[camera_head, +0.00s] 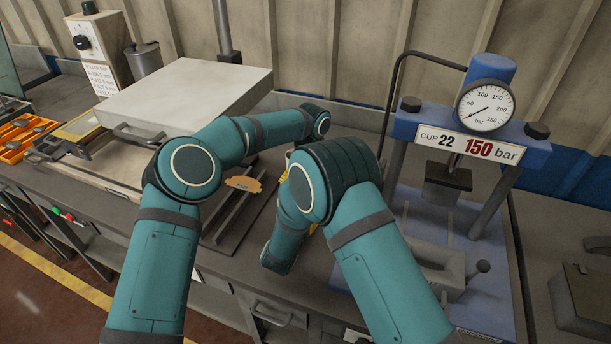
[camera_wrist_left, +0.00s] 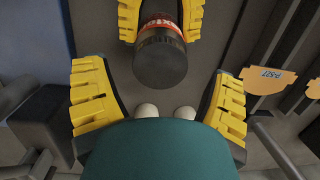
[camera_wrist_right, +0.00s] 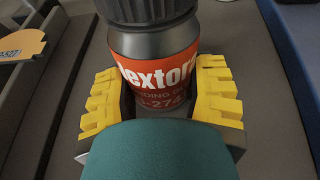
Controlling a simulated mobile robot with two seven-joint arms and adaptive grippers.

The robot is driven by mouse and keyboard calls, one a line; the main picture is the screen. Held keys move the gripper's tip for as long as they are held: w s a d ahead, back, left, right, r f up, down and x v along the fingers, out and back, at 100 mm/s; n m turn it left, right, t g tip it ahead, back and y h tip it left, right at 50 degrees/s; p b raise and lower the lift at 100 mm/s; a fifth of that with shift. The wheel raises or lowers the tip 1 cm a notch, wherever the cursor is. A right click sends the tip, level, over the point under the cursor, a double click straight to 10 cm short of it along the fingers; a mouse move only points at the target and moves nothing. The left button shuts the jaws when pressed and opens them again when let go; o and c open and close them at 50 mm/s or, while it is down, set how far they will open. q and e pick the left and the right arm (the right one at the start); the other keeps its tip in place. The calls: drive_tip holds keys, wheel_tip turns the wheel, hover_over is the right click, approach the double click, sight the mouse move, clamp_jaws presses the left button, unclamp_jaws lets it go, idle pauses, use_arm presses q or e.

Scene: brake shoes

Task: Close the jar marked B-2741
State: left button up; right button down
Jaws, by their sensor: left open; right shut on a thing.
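The jar (camera_wrist_right: 150,101) has an orange-red label with a partly readable name and a number ending in "-274", cut off at the edge. A black ribbed lid (camera_wrist_right: 152,9) sits on top of it; I cannot tell how tightly. My right gripper (camera_wrist_right: 160,88) is shut on the jar body, one yellow finger on each side. In the left wrist view the lid's dark flat top (camera_wrist_left: 160,65) faces the camera. My left gripper (camera_wrist_left: 160,85) is open, its fingers apart and clear of the lid. In the head view my arms hide the jar.
A blue press (camera_head: 420,125) with a gauge stands at the right. A large grey-topped box (camera_head: 185,90) stands behind the left arm. An orange tray (camera_head: 25,140) of parts sits at the far left.

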use_arm(q)
drive_tip(key=shift+s+f, duration=0.1)
drive_tip(key=shift+f, duration=0.75)
drive_tip(key=c, duration=1.3)
drive_tip(key=o, duration=1.3)
drive_tip(key=shift+o, duration=0.2)
wheel_tip(320, 180, up, 12)
drive_tip(key=w+d, duration=0.1)
drive_tip(key=shift+w, duration=0.2)
use_arm(e)
drive_tip(key=shift+c, duration=1)
unclamp_jaws()
